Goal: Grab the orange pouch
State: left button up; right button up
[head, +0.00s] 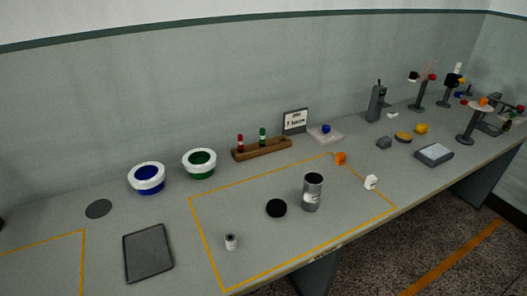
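A small orange item (340,158), which looks like the orange pouch, stands on the grey table at the back right corner of the yellow taped rectangle. It is too small to make out its details. Another small orange spot (484,101) shows on a round stand at the far right. Neither of my grippers shows in the head view.
A grey metal can (313,192), a black disc (276,208), a white block (371,182) and a small jar (231,242) are near the pouch. A wooden rack (262,149) stands behind. The table's front edge is close to the can.

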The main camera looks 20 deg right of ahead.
aim_at(340, 159)
jog(key=z, duration=1.4)
